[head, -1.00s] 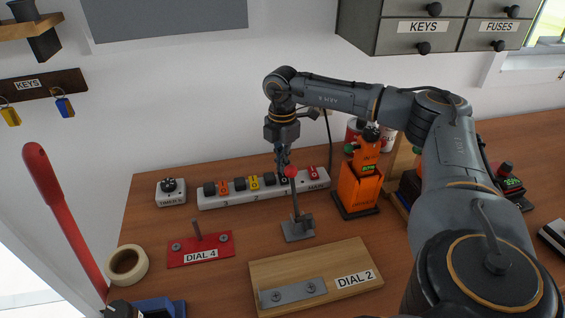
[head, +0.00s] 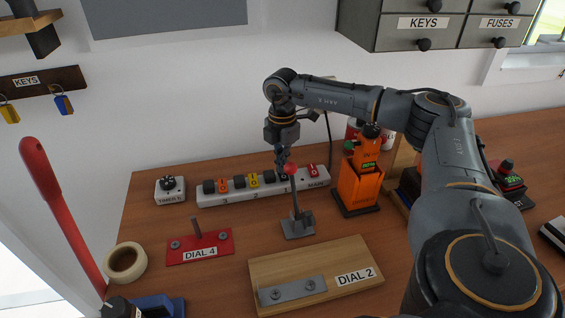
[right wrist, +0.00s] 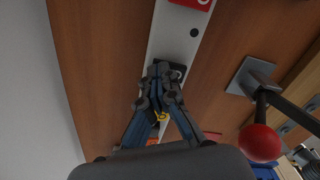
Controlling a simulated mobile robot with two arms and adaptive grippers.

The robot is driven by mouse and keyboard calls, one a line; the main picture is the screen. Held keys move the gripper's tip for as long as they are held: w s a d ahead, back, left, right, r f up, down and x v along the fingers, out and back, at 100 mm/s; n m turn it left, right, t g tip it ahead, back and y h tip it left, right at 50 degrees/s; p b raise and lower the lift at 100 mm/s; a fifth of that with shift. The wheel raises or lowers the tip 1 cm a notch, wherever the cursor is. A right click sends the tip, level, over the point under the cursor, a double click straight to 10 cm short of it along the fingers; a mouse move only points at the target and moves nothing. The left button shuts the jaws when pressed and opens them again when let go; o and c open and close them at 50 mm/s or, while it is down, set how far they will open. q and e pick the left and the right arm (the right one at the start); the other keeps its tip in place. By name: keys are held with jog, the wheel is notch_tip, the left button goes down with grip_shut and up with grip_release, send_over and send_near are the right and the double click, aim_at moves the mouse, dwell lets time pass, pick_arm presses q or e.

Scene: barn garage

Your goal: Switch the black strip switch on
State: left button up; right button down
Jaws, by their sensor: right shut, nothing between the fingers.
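The white power strip (head: 240,200) lies along the back of the wooden bench, with a row of black, orange, yellow and red pieces on it. The black strip switch (head: 289,176) is near the label 1, partly hidden by my right gripper (head: 282,168). In the right wrist view the right gripper's (right wrist: 163,74) fingers are closed together, with nothing held, and their tips are at the black switch (right wrist: 180,69). Whether they touch it, and which way its rocker tilts, I cannot tell. My left gripper is not in view.
A lever with a red ball (head: 291,169) stands just in front of the strip, close to my right gripper. An orange device (head: 358,187) stands to the right. A red DIAL 4 plate (head: 220,245), a wooden DIAL 2 board (head: 340,258) and a timer (head: 170,190) are nearby.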

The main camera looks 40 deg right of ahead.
jog(key=shift+s+f, duration=0.1)
jog(key=shift+r+p, duration=0.8)
jog(key=shift+p, duration=0.05)
jog(key=shift+r+p, duration=2.05)
jog(key=shift+r, duration=0.65)
jog(key=shift+f, duration=0.1)
